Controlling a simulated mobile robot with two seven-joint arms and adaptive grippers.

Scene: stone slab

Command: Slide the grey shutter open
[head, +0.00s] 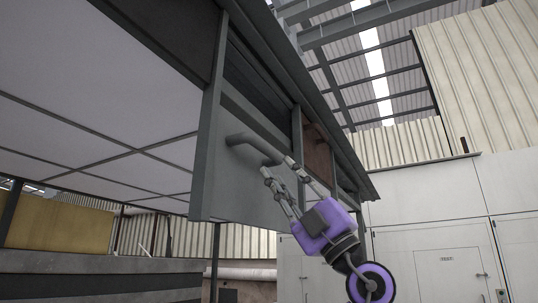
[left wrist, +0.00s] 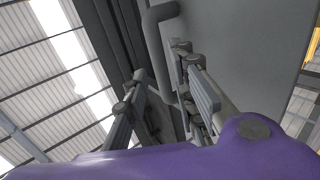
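The grey shutter (head: 239,190) is a flat panel hanging under the dark frame in the head view; it also fills the upper right of the left wrist view (left wrist: 240,45). A bent grey bar handle (head: 254,146) sticks out from it, and the handle shows in the left wrist view (left wrist: 152,40). My purple left gripper (head: 278,168) is at the handle's right end. Its fingers are apart, with the handle's lower end in line with the gap between them (left wrist: 160,85). I cannot tell whether they touch it. My right gripper is not in view.
A dark overhanging frame (head: 298,85) runs above the shutter. A brownish panel (head: 317,152) sits in the frame to the right. A white wall with doors (head: 445,265) stands behind at the right. A layered grey slab (head: 100,275) lies at the lower left.

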